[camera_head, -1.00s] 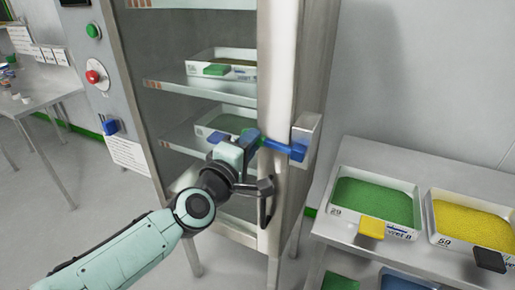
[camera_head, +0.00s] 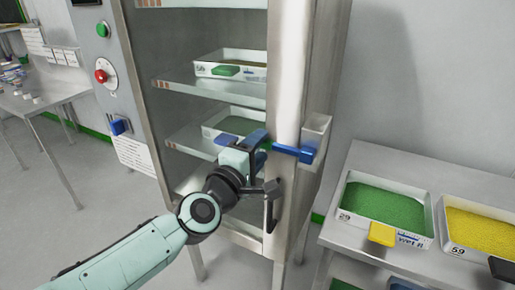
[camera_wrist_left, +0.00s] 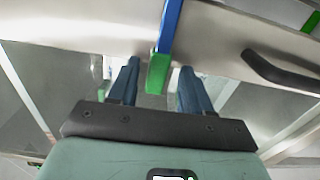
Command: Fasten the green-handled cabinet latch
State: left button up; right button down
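The cabinet latch is a blue bar (camera_head: 292,150) with a green handle (camera_head: 267,145), lying across the front edge of the cabinet (camera_head: 291,80). Its right end meets a metal bracket on the cabinet side. In the left wrist view the green handle (camera_wrist_left: 158,74) points down between my left gripper's two blue fingers (camera_wrist_left: 159,84). Gaps show on both sides of it, so the gripper is open around the handle and not closed on it. In the head view my left gripper (camera_head: 260,146) is at the handle, partly hiding it.
A dark door handle (camera_head: 270,210) is just below my left gripper. Trays stand on the cabinet shelves. A bench at right holds a green-filled tray (camera_head: 347,215) and a yellow-filled tray (camera_head: 444,225). A table (camera_head: 45,100) stands at left.

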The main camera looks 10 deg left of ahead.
pick_arm(q)
jog(key=v, duration=1.3)
jog(key=shift+s, duration=0.15)
jog(key=shift+a+r, duration=0.1)
